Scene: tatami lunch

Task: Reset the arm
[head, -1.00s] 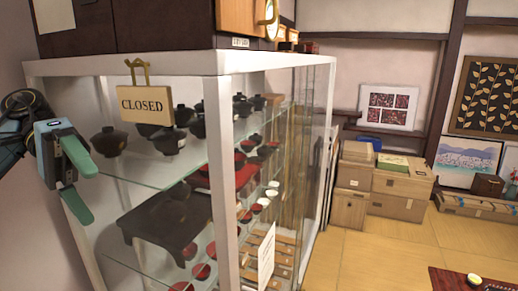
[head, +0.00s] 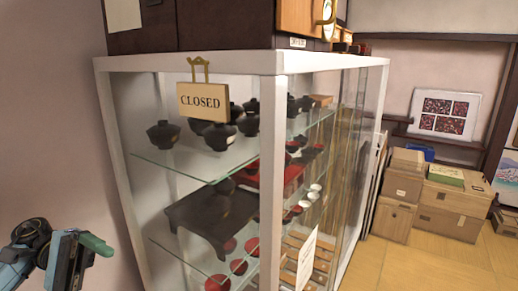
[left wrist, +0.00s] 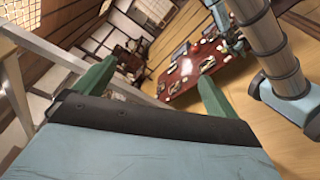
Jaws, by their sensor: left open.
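My left gripper (head: 92,264) is at the lower left of the head view, low beside the pale wall and left of the glass cabinet. Its upper green finger points right; the lower part of the gripper is cut off or hidden. In the left wrist view both green fingers of the left gripper (left wrist: 155,84) stand wide apart with nothing between them. It is open and empty. My right gripper does not show clearly in either view.
The white-framed glass cabinet (head: 267,150) holds dark bowls (head: 163,134) and a black tray table (head: 212,215). A CLOSED sign (head: 203,101) hangs at its front. Cardboard boxes (head: 450,205) stand at right. A red low table (left wrist: 190,75) shows in the wrist view.

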